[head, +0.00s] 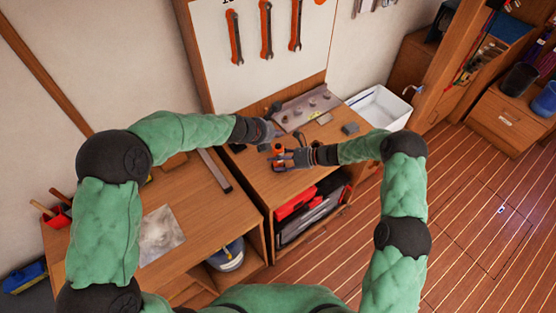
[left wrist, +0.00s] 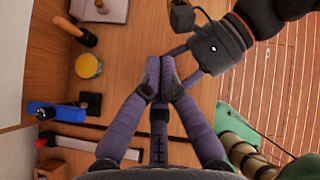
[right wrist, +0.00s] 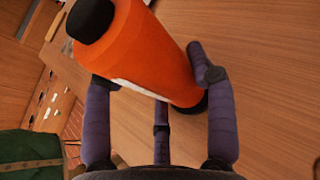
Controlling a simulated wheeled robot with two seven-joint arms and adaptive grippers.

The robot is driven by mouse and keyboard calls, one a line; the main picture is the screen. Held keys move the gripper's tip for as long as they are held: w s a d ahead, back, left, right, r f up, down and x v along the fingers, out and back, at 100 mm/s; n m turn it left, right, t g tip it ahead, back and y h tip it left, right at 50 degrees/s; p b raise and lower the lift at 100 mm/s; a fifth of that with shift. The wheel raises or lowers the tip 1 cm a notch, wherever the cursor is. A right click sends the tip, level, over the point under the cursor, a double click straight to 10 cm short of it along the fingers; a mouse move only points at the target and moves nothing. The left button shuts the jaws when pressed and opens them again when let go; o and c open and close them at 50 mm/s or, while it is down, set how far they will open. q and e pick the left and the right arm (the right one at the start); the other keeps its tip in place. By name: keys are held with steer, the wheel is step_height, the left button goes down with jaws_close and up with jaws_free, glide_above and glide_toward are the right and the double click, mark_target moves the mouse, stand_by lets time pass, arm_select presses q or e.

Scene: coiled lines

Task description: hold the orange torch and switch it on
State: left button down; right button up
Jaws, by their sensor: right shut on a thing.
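The orange torch (head: 278,151) is upright or nearly so above the bench in the head view. In the right wrist view the torch (right wrist: 150,55) is a large orange cylinder with a black end and a pale strip. My right gripper (head: 283,159) is shut on its body, with one finger on each side (right wrist: 158,82). My left gripper (head: 272,131) is just behind the torch, apart from it. Its fingertips (left wrist: 158,72) are together with nothing visible between them. The torch's switch cannot be made out.
The wooden bench (head: 258,185) holds a grey rack (head: 305,107) at the back and a small grey block (head: 350,128) at the right. Wrenches (head: 266,30) hang on the wall board. In the left wrist view a yellow-topped jar (left wrist: 89,66) stands on the bench.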

mark_target(277, 146)
arm_select(q)
steer(key=shift+f, duration=1.55)
steer(key=shift+f, duration=0.15)
steer(key=shift+f, duration=0.25)
steer(key=shift+f, duration=0.35)
stand_by(0.8)
steer(key=shift+r, duration=0.75)
steer(key=shift+r, duration=3)
